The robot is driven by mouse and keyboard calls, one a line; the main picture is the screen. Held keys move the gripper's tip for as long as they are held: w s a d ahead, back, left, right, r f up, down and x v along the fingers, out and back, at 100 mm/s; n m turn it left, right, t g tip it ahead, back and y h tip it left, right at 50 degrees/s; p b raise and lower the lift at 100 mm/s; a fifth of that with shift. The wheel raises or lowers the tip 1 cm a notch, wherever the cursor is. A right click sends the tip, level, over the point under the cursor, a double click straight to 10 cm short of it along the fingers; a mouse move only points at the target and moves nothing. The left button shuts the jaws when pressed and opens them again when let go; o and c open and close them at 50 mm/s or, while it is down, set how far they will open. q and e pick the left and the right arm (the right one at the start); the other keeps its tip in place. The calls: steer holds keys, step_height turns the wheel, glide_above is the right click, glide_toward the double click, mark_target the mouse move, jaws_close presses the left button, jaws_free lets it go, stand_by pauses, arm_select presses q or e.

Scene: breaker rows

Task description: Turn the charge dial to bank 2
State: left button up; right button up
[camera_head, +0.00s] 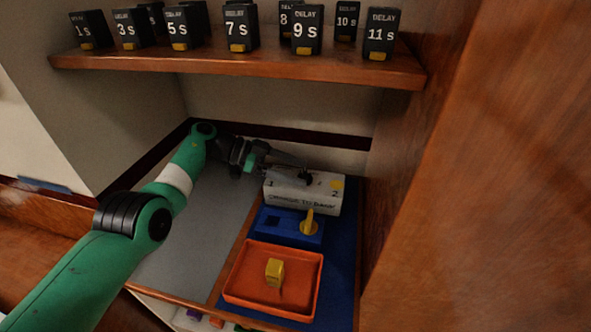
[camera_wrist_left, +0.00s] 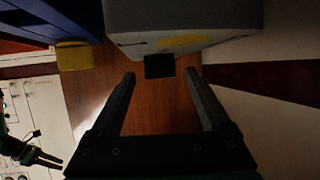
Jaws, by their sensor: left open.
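The white charge box (camera_head: 302,199) stands at the back of the blue base, with "1" at its left and "2" at its right. A yellow patch (camera_head: 337,184) marks its right end. My left gripper (camera_head: 303,172) reaches over the box from the left with its fingers apart. The dial is hard to make out behind the fingers. In the left wrist view the open left gripper (camera_wrist_left: 160,78) has a small dark block (camera_wrist_left: 160,66) between and beyond its fingers, against the grey box (camera_wrist_left: 190,14); I cannot tell whether they touch it.
A blue fixture with a yellow lever (camera_head: 309,224) stands in front of the box. An orange tray (camera_head: 237,293) holds a yellow block (camera_head: 275,272). A wooden shelf (camera_head: 240,63) with several delay blocks hangs above. A dark gripper (camera_wrist_left: 52,160), seemingly my right, shows small in the wrist view.

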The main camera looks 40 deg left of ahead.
arm_select(q)
steer(key=s+a+r+p, duration=0.1)
steer(key=a+r+p, duration=0.1)
steer(key=shift+s+p, duration=0.3)
steer(key=shift+p, duration=0.05)
steer(key=v, duration=0.8)
steer(key=shift+s+f, duration=0.25)
steer(key=shift+a, duration=0.15)
steer(key=shift+c, duration=0.3)
